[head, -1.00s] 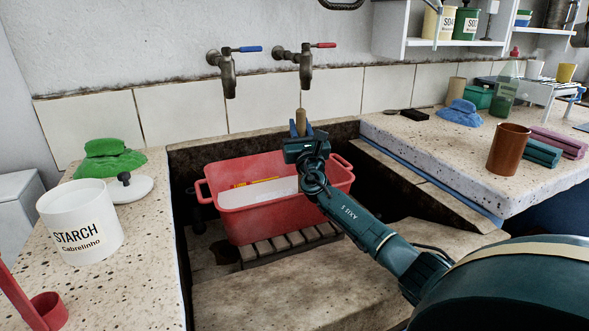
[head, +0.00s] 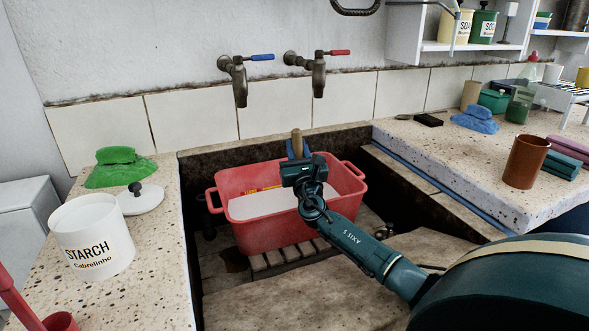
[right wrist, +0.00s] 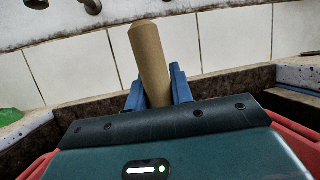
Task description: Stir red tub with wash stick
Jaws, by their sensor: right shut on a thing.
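The red tub (head: 275,235) stands in the stone trough, with a flat white surface (head: 265,203) inside it. My right gripper (head: 297,152) is over the tub's back right part, its blue fingers shut on the wash stick (head: 296,138). The stick's tan upper end sticks up above the fingers. In the right wrist view the stick (right wrist: 148,52) stands between the blue fingers (right wrist: 158,92), slightly tilted. Its lower end is hidden behind my gripper, so I cannot tell whether it touches the white surface. My left gripper is not in view.
Two taps (head: 240,82) are on the wall behind. A brown cup (head: 525,162) and a blue cloth (head: 474,119) are on the right counter.

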